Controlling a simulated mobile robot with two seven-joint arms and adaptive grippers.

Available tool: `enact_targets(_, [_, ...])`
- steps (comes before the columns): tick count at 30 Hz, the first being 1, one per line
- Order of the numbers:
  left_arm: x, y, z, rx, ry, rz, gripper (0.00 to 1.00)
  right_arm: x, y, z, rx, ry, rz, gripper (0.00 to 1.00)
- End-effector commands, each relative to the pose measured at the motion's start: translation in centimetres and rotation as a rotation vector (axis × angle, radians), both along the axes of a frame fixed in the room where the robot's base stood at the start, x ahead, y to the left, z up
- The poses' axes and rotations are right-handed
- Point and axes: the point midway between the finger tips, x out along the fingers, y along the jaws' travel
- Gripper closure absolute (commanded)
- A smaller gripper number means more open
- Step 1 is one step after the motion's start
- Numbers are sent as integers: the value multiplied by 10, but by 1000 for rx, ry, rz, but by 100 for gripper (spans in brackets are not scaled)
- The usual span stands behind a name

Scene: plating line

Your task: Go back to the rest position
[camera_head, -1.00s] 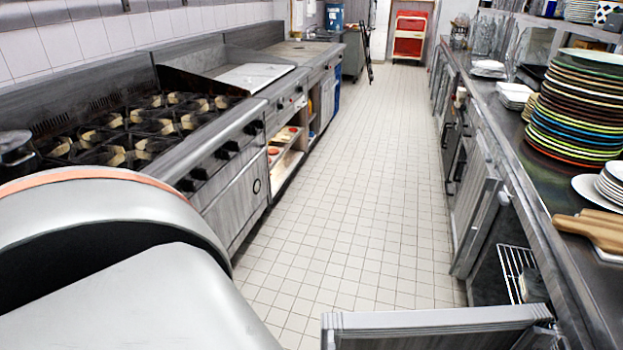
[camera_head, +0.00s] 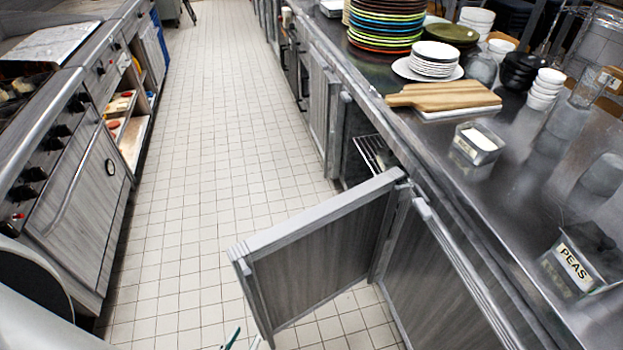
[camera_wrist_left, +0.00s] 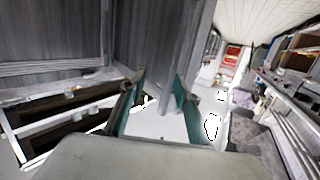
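My left gripper (camera_head: 243,340) only just shows at the bottom edge of the head view, below the open cabinet door (camera_head: 315,255). In the left wrist view my left gripper (camera_wrist_left: 159,88) shows two teal-lined fingers spread apart, with nothing between them. Grey wooden cabinet panels (camera_wrist_left: 155,40) stand close in front of the fingers. Whether the fingers touch them I cannot tell. My right gripper is in neither view.
The steel counter (camera_head: 500,210) on the right bears stacked plates (camera_head: 432,62), a wooden board (camera_head: 445,96) and a container marked PEAS (camera_head: 575,265). The stove (camera_head: 75,190) lines the left. The tiled floor (camera_head: 215,130) between is clear.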

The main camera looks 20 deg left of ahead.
Motion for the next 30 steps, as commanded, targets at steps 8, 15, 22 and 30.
enact_targets(8, [61, -28, 7, 56, 183, -132, 68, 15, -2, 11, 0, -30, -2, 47])
enact_targets(15, [86, -45, 20, 120, 356, -212, 68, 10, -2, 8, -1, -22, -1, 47])
enact_targets(22, [90, -49, 28, 156, 443, -238, 68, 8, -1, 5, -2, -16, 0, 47])
enact_targets(30, [89, -49, 28, 161, 453, -240, 68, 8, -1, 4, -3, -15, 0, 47])
